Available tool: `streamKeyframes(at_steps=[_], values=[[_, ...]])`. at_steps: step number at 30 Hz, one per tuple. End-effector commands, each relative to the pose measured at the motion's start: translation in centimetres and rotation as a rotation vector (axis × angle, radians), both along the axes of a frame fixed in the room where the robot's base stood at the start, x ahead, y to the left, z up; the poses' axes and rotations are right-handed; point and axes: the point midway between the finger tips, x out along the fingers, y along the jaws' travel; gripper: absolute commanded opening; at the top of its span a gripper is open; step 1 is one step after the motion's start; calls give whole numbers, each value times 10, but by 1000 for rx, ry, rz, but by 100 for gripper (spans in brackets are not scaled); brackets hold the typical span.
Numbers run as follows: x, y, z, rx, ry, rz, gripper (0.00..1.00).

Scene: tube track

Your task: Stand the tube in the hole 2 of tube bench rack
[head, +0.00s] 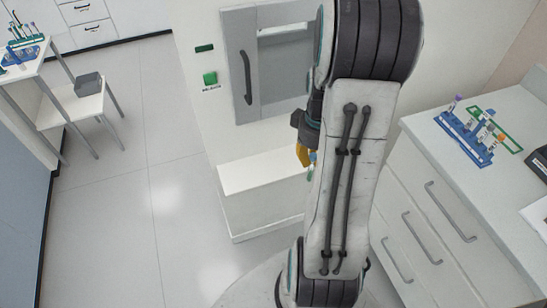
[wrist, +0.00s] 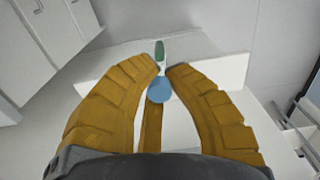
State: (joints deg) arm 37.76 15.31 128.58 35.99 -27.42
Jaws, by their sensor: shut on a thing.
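My gripper (head: 303,155) has yellow fingers and hangs beside my arm, in front of the white cabinet. In the wrist view my gripper (wrist: 163,69) is shut on a tube with a round blue cap (wrist: 159,90) and a green part (wrist: 160,50) beyond the fingertips. In the head view my arm hides most of the tube. A blue rack (head: 466,137) holding several tubes stands on the bench at the right, well away from my gripper. Another blue rack (head: 20,52) with tubes stands on a table at the far left. Hole numbers are unreadable.
A green outlined frame (head: 500,130) lies beside the right rack on the white drawer bench (head: 440,125). The cabinet has a grey-framed door (head: 258,85) and a white ledge (head: 250,172). A grey box (head: 89,84) sits on the left low shelf. The left floor is clear.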

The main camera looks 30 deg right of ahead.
Motion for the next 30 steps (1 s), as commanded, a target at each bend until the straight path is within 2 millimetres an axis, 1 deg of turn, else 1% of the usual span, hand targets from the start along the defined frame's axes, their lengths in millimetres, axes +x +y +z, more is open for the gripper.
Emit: streamKeyframes(at_steps=[1,8,14,17,21,24,28,30], values=[[-13,-13,5,-1,-2,-23,0],[-65,-66,26,-3,-3,-72,0],[-115,-114,45,-5,-1,-118,0],[-142,-141,55,-5,-1,-144,0],[-184,-182,71,-6,0,-181,0],[-209,-207,81,-7,0,-202,0],[-236,-232,91,-6,1,-225,0],[-243,-240,94,-5,1,-231,0]])
